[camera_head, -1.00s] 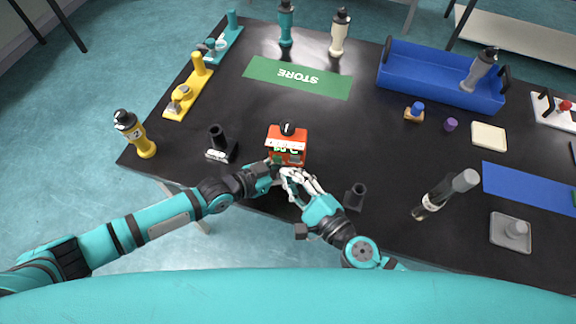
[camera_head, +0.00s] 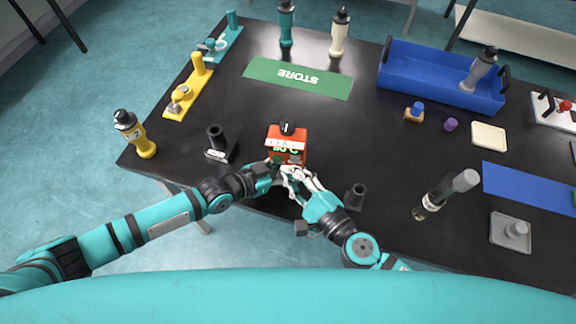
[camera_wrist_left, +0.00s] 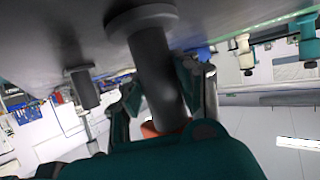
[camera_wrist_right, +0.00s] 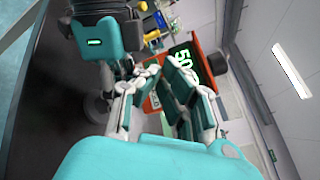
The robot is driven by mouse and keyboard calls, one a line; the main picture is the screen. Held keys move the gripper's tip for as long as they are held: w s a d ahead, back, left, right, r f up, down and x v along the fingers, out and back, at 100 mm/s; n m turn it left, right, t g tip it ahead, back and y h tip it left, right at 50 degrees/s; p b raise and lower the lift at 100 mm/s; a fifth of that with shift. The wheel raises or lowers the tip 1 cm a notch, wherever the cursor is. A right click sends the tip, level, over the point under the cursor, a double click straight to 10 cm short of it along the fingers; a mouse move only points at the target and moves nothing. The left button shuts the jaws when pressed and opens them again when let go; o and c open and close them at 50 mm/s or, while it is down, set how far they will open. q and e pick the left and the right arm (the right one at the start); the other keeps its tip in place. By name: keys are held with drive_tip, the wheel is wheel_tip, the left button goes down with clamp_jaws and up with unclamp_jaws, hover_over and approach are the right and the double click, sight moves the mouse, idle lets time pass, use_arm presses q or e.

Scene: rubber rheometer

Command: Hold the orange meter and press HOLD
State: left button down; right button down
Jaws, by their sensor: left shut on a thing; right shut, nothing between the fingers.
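The orange meter (camera_head: 287,137) is upright near the front middle of the table, with a black knob on top and a pale band on its face. Its lit green digits show close up in the right wrist view (camera_wrist_right: 184,62). My left gripper (camera_head: 273,172) is shut around a dark grey post (camera_wrist_left: 158,80). The post has a round flange at the table end, and a bit of orange shows at its other end. My right gripper (camera_head: 292,176) is shut and empty, right of the left gripper, with its fingers in front of the meter's face. Any buttons are hidden.
Black stands (camera_head: 217,143) (camera_head: 355,197) flank the meter.

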use_arm(q)
drive_tip(key=shift+f, duration=0.15)
use_arm(e)
drive_tip(key=shift+w, duration=0.1)
idle(0.3)
drive_tip(key=shift+w, duration=0.35)
use_arm(q)
drive_tip(key=shift+s, duration=0.1)
use_arm(e)
drive_tip(key=shift+w+d, duration=0.1)
drive_tip(key=shift+w, duration=0.2)
idle(0.4)
drive_tip(key=shift+s, duration=0.75)
use_arm(q)
drive_tip(key=c, duration=1.1)
unclamp_jaws()
drive_tip(key=shift+c, duration=0.2)
drive_tip(key=shift+o, duration=1.2)
use_arm(e)
drive_tip(key=s, duration=0.3)
drive_tip(key=s+a, duration=0.1)
drive_tip(key=s, duration=0.1)
drive_tip(key=shift+s+a, duration=0.1)
drive_tip(key=shift+s, duration=0.3)
